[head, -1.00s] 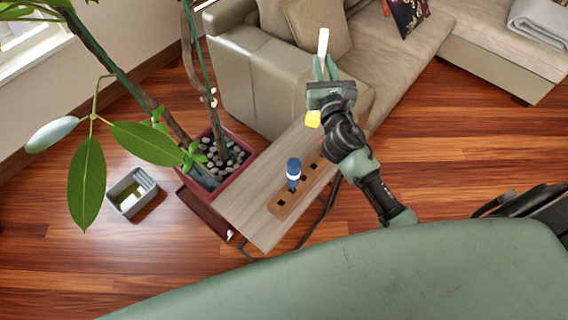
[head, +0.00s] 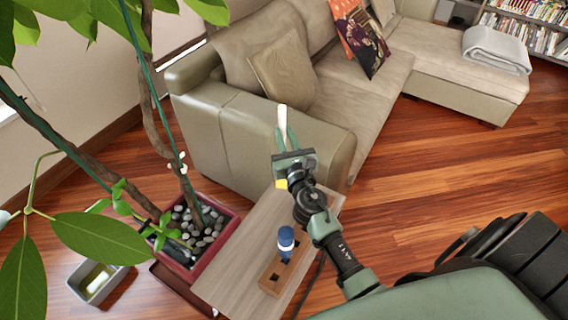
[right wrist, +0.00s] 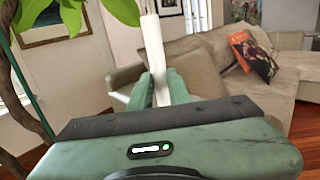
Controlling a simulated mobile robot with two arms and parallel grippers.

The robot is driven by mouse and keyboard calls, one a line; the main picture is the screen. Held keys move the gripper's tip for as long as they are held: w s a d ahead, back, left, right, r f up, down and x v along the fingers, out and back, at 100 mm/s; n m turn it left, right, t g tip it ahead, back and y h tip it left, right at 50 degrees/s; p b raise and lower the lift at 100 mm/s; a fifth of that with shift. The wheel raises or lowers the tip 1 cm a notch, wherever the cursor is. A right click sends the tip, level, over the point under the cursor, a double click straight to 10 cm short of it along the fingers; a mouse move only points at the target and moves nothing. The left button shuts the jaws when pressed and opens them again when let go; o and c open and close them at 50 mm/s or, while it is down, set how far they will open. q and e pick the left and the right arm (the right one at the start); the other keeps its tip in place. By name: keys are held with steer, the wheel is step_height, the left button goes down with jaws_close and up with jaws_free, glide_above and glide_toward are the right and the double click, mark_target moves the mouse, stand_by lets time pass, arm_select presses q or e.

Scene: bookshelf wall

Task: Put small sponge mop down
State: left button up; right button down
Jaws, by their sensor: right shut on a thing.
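The small sponge mop shows as a white handle (head: 283,120) with a yellow end (head: 281,184) below my right gripper in the head view. My right gripper (head: 286,139) is shut on it and holds it above the far end of the narrow wooden table. The white handle stands up between the two green fingers in the right wrist view (right wrist: 154,52), nearly upright. The gripper hides the middle of the mop. My left gripper is not in view.
A wooden block with holes (head: 270,278) on the narrow table (head: 232,278) holds a blue-and-white item (head: 286,240). A beige sofa (head: 222,125) stands behind. Open wood floor lies right.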

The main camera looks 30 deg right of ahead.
mark_target(284, 138)
step_height(284, 138, down, 2)
steer(key=shift+f+b, duration=0.15)
steer(key=shift+b, duration=0.3)
steer(key=shift+f+b, duration=0.3)
steer(key=shift+f, duration=0.05)
arm_select(q)
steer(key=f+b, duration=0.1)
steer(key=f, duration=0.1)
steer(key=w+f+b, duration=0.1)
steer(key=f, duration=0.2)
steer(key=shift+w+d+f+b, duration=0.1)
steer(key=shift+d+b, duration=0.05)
steer(key=shift+b, duration=0.2)
arm_select(e)
step_height(284, 138, down, 3)
steer(key=shift+f, duration=0.2)
steer(key=shift+f, duration=0.2)
steer(key=c, duration=1.3)
jaws_free()
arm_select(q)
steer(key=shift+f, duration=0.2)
